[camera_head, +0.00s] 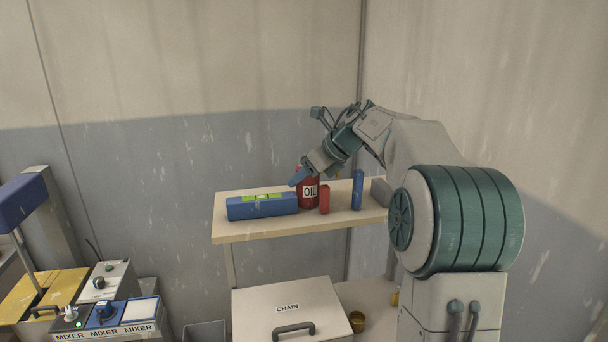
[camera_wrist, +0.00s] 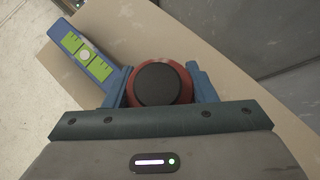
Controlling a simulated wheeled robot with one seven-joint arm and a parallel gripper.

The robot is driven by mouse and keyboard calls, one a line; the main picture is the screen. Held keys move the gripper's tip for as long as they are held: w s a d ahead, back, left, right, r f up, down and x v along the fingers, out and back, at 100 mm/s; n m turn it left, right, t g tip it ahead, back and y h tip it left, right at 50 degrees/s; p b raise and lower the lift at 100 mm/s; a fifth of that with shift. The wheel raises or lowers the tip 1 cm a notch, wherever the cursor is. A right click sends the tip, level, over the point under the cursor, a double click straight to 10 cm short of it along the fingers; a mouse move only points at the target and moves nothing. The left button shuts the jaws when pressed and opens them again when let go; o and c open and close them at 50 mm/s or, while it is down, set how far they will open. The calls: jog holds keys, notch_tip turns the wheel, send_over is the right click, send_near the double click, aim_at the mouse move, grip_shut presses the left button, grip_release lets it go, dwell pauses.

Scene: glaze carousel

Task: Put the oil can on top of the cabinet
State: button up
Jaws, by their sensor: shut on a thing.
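I cannot tell whether the can is lifted off the shelf. No top labelled as a cabinet shows; a pale box marked CHAIN (camera_head: 262,303) stands below the shelf.
A blue spirit level (camera_head: 262,208) lies just left of the can. Mixer control boxes (camera_head: 107,317) are at lower left.

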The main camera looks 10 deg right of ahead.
jog(key=shift+f, duration=0.15)
jog(key=o, duration=1)
